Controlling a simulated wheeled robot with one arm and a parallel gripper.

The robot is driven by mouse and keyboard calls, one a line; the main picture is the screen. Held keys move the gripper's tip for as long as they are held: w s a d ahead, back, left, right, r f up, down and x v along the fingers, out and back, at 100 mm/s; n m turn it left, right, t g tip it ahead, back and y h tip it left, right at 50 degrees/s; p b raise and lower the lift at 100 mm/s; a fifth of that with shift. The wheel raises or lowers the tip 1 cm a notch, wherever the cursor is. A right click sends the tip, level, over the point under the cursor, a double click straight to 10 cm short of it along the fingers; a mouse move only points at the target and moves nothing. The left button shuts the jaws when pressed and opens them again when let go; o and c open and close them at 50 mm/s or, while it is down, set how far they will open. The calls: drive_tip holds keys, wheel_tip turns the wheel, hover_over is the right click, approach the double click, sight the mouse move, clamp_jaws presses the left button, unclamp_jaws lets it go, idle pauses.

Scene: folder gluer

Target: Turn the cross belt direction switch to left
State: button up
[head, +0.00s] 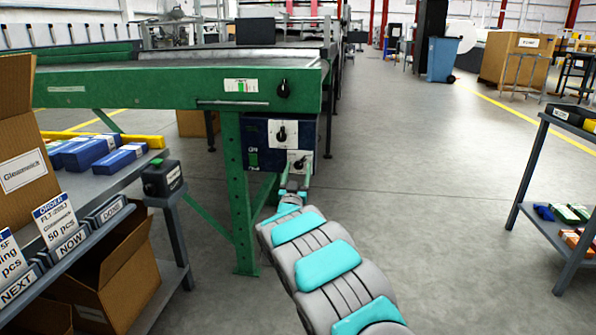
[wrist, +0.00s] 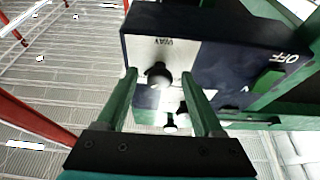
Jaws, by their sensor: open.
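A dark blue control box (head: 255,133) hangs under the green machine beam, with an upper black knob (head: 281,133) and a lower black knob (head: 298,162) on white plates. Labels are too small to tell which is the cross belt direction switch. My gripper (head: 293,187) is at the lower plate, its fingers small in the head view. In the wrist view, my gripper (wrist: 159,78) is open, with a round black knob (wrist: 159,75) between its fingertips; I cannot tell whether they touch it. The blue box (wrist: 220,60) shows white "OFF" lettering.
Another black knob (head: 283,88) sits on the green beam (head: 180,92) above. A green leg (head: 240,190) stands left of my arm. A shelf cart (head: 60,235) with boxes is at left, another cart (head: 565,200) at right. Open floor (head: 430,180) lies between.

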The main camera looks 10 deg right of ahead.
clamp_jaws()
idle(0.4)
drive_tip(key=shift+n, duration=0.4)
drive_tip(key=n+y+p, duration=0.1)
drive_tip(key=n, duration=0.1)
drive_tip(key=n+y, duration=0.1)
drive_tip(key=n, duration=0.1)
drive_tip(key=shift+d+r+t+y+p, duration=0.2)
drive_tip(key=shift+t+y+p, duration=0.1)
drive_tip(key=shift+y+p, duration=0.1)
drive_tip(key=n+y, duration=0.1)
drive_tip(key=n, duration=0.2)
drive_tip(key=n+y, duration=0.2)
drive_tip(key=n, duration=0.1)
drive_tip(key=shift+s+d+f, duration=0.1)
drive_tip(key=n+g+y, duration=0.1)
drive_tip(key=n, duration=0.2)
drive_tip(key=n+g+y+b, duration=0.1)
drive_tip(key=n, duration=0.3)
drive_tip(key=shift+r, duration=0.2)
drive_tip(key=n+g+b, duration=0.1)
drive_tip(key=n, duration=0.1)
drive_tip(key=n+g, duration=0.1)
drive_tip(key=n, duration=0.1)
drive_tip(key=shift+r+n+y+b, duration=0.1)
drive_tip(key=shift+n+y+b, duration=0.2)
drive_tip(key=shift+y+b, duration=0.1)
